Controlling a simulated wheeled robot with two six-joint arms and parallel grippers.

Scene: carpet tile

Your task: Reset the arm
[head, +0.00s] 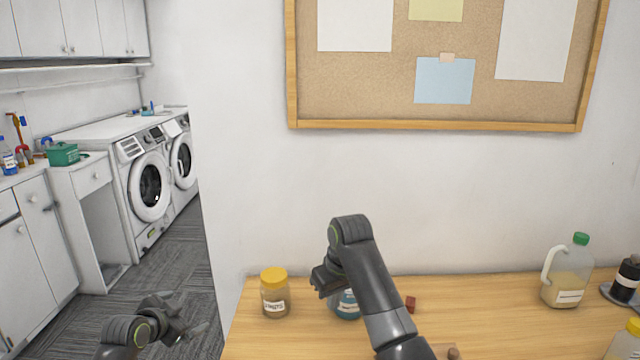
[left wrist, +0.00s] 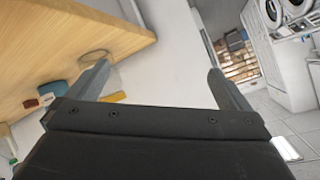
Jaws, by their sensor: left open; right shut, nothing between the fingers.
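My left gripper (head: 188,325) is low at the bottom left of the head view, over the grey carpet floor beside the table's left end. In the left wrist view its two fingers (left wrist: 158,80) are spread apart with nothing between them. My right arm rises from the bottom centre and bends at the top. My right gripper (head: 322,282) points down and left over the wooden table (head: 480,320). It is shut and empty, just in front of a jar with blue contents (head: 348,306), partly hiding it. I cannot tell whether they touch.
A yellow-lidded jar (head: 274,294) stands left of my right gripper. A small red block (head: 411,304) lies right of my right arm. A green-capped jug (head: 567,280) and a dark bottle (head: 627,280) stand at the right. A corkboard (head: 345,80) hangs behind. Washers (head: 148,180) stand far left.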

